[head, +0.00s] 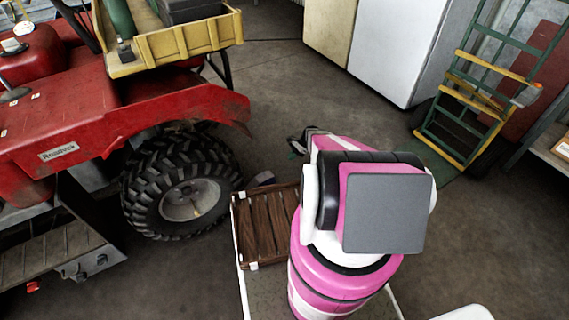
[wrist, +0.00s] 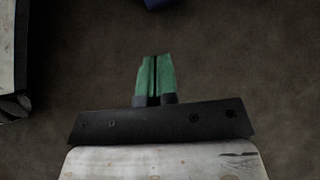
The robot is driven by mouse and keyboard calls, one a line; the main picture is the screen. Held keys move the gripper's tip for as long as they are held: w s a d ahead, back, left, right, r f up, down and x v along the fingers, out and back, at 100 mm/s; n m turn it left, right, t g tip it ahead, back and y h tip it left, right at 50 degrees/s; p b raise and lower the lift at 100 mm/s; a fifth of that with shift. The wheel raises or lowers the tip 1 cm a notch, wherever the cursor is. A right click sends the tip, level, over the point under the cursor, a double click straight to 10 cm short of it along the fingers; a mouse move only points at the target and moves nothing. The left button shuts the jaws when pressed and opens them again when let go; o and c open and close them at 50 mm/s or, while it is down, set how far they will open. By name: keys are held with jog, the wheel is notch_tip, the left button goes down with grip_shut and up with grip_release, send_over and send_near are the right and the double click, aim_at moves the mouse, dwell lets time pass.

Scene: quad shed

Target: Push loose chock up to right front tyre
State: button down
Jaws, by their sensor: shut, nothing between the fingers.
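The knobbly black tyre (head: 148,205) with a grey hub stands under the red quad's fender in the head view. A small dark bluish-purple block (head: 263,178), seemingly the loose chock, lies on the floor just right of the tyre; I cannot tell whether they touch. A blue piece, likely the same chock, is cut off at the top edge of the wrist view (wrist: 155,4). My gripper (head: 295,148) is low over the floor, right of and beyond the block, partly hidden by my pink arm. Its green fingers show closed together and empty in the wrist view (wrist: 154,80).
A brown slatted crate (head: 262,238) sits right of the tyre, in front of the block. The red quad (head: 60,115) carries a yellow cargo bed (head: 185,43). White cabinets (head: 395,50) and a green hand truck (head: 470,110) stand behind. The concrete floor between is clear.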

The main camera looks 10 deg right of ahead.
jog(key=x, duration=0.9)
jog(key=shift+a+f, duration=0.1)
jog(key=shift+s+a, duration=0.25)
jog(key=shift+a, duration=0.3)
jog(key=shift+s+a, duration=0.25)
jog(key=shift+a, duration=0.3)
jog(key=shift+s+a, duration=0.2)
jog(key=shift+a, duration=0.55)
